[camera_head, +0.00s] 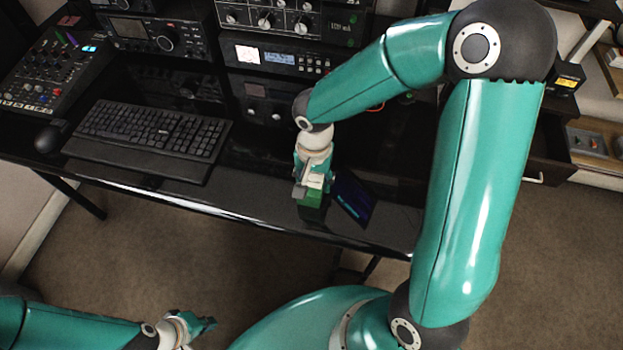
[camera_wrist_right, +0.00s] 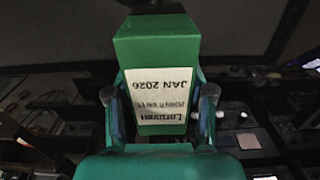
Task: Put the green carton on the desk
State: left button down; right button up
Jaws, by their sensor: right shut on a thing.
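The green carton (camera_head: 312,212) is at the front part of the black desk (camera_head: 258,172) in the head view. My right gripper (camera_head: 312,190) comes down on it from above and is shut on it. In the right wrist view the carton (camera_wrist_right: 157,45) sits between the two fingers (camera_wrist_right: 158,98), with a white printed label facing the camera. I cannot tell whether its base touches the desk. My left gripper (camera_head: 207,326) is low at the bottom of the head view, in front of the desk and away from the carton; its finger opening is unclear.
A dark tablet-like panel (camera_head: 352,196) stands tilted just right of the carton. A keyboard (camera_head: 150,132), mouse (camera_head: 50,136) and mixer (camera_head: 50,72) occupy the left. Radio equipment (camera_head: 275,58) lines the back. The desk's front edge is close to the carton.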

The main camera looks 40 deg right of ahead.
aim_at(314, 175)
jog(key=shift+f, duration=0.15)
jog(key=o, duration=1.3)
jog(key=shift+c, duration=0.2)
jog(key=shift+r, duration=0.3)
notch_tip(314, 175, up, 12)
jog(key=shift+f+p, duration=0.1)
jog(key=shift+p, duration=0.55)
